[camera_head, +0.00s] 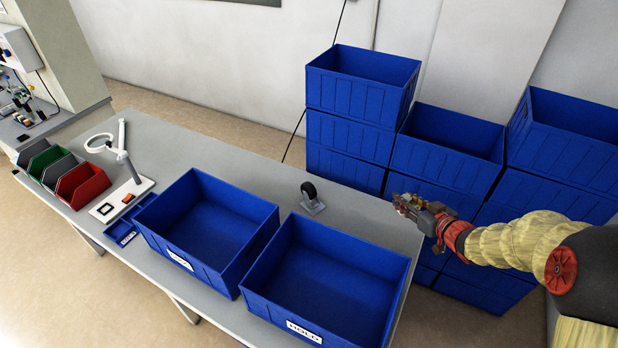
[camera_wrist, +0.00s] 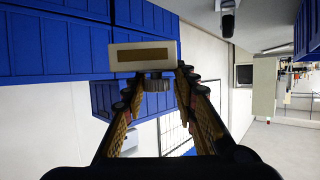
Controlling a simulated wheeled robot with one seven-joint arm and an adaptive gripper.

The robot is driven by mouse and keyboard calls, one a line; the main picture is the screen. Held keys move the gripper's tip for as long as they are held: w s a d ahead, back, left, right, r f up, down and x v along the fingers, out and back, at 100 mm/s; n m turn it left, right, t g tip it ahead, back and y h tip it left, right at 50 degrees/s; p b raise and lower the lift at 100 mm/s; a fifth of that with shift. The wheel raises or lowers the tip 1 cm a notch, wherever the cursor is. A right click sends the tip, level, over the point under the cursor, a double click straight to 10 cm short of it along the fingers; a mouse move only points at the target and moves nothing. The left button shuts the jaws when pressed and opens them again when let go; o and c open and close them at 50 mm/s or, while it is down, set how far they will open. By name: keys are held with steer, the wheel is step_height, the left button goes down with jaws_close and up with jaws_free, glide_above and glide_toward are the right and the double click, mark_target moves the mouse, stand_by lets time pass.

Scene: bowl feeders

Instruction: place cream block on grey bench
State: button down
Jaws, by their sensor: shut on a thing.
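The cream block (camera_wrist: 144,56) shows in the wrist view as a pale box with a brown panel on its face. My gripper (camera_wrist: 156,84) is shut on it, and a dark round part shows under the block between the fingers. In the head view my gripper (camera_head: 408,207) is at the right end of the grey bench (camera_head: 235,155), by its far right corner. I cannot make out the block clearly there, nor how high it is above the bench.
Two open blue bins (camera_head: 205,180) (camera_head: 390,262) stand on the bench's front part. A caster wheel (camera_head: 311,196) stands behind them. A magnifier lamp (camera_head: 122,150) and small coloured bins (camera_head: 85,183) are at left. Stacked blue crates (camera_head: 350,95) rise behind. Bare bench lies along the back.

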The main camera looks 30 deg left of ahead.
steer(key=s+a+f+n+g+y+b, duration=0.1)
steer(key=s+a+f+n+g, duration=0.1)
steer(key=s+a+n+g, duration=0.3)
steer(key=s+a+f+n+g+y, duration=0.1)
steer(key=a+f+g, duration=0.15)
steer(key=a, duration=0.55)
steer(key=s+a+f+n+g+y+b, duration=0.1)
steer(key=s+a+f+n+g, duration=0.15)
steer(key=a, duration=0.35)
steer(key=shift+n+g, duration=0.3)
steer(key=shift+n, duration=0.05)
step_height(320, 180, down, 10)
steer(key=b, duration=0.4)
steer(key=shift+w+f, duration=0.1)
steer(key=shift+f, duration=0.1)
steer(key=shift+r, duration=0.1)
steer(key=c, duration=1.4)
jaws_free()
steer(key=shift+d, duration=0.1)
